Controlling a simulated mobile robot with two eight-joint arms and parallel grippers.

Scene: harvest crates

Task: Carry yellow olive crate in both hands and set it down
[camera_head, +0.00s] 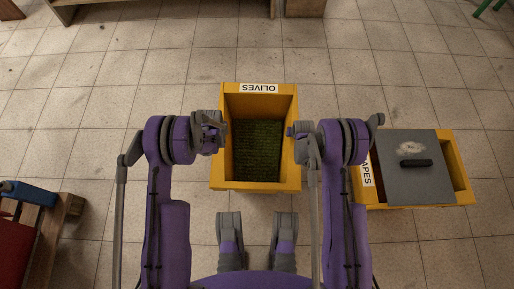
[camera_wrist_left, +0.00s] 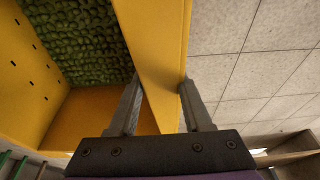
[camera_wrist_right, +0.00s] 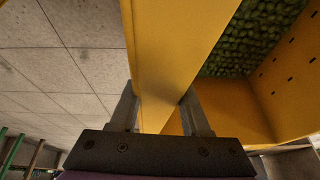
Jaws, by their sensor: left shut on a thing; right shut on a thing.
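The yellow olive crate (camera_head: 260,187) is in front of me between my two arms in the head view, with an OLIVES label on its far edge and green olives (camera_head: 257,150) inside. My left gripper (camera_head: 218,133) is shut on its left wall. In the left wrist view, the fingers straddle that yellow wall (camera_wrist_left: 158,60). My right gripper (camera_head: 292,131) is shut on its right wall. In the right wrist view, the fingers straddle that wall (camera_wrist_right: 165,60). The crate looks level. I cannot tell whether its base touches the floor.
A second yellow crate (camera_head: 459,180), labelled as grapes in part, stands close on the right with a grey lid (camera_head: 412,175) on it. A wooden stand (camera_head: 62,215) is at the lower left. Wooden furniture (camera_head: 298,8) lines the far edge. Tiled floor beyond the olive crate is clear.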

